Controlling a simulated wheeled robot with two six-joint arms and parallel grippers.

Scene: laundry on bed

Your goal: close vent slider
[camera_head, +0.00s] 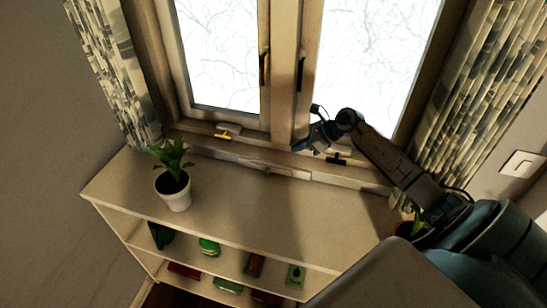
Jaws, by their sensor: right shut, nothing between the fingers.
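A long pale vent strip (262,165) runs along the bottom of the window frame, just above the shelf top. A small knob-like part (267,172) shows near its middle; I cannot tell the slider's exact position. My right gripper (299,148) reaches in from the right, shut and empty, its tips near the foot of the window's centre post and above the strip. I cannot tell whether the tips touch the frame. My left gripper is out of view.
A white-potted plant (178,192) stands on the left of the shelf unit (235,205). Another plant (418,226) is partly hidden by my right arm. Curtains (118,80) flank the window. The middle shelf top is clear.

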